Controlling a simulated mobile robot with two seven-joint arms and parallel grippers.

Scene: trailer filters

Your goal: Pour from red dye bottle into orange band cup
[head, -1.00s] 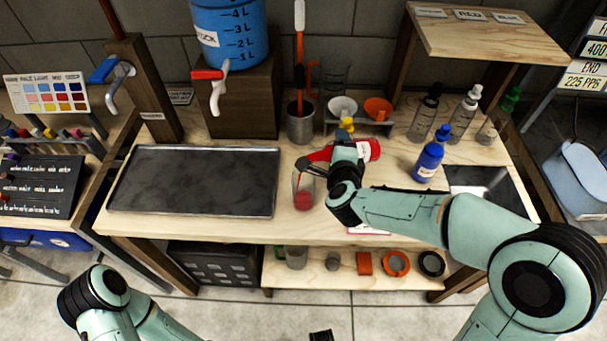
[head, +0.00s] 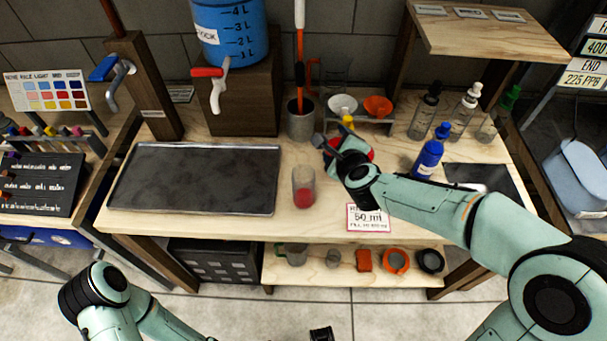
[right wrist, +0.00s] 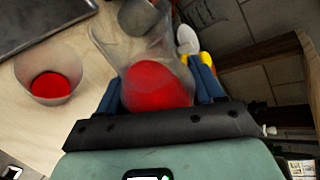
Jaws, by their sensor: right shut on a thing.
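The red dye bottle (right wrist: 158,80) is clear with red liquid inside. My right gripper (head: 345,150) is shut on it. In the head view the bottle (head: 331,147) is mostly hidden behind the gripper, tilted, above the bench and behind and right of the clear cup (head: 303,190). That cup stands upright on the bench with red liquid in its lower part, and also shows in the right wrist view (right wrist: 48,78). I cannot make out an orange band on it. A dark tip at the bottom edge seems to be my left gripper (head: 321,335); its jaws cannot be read.
A blue bottle (head: 429,160) and several dropper bottles stand at the right. A card marked 50 ml (head: 368,218) lies at the front edge. A dark tray (head: 195,180) lies at left. A rack (head: 375,123) holds a white and an orange bowl behind the gripper.

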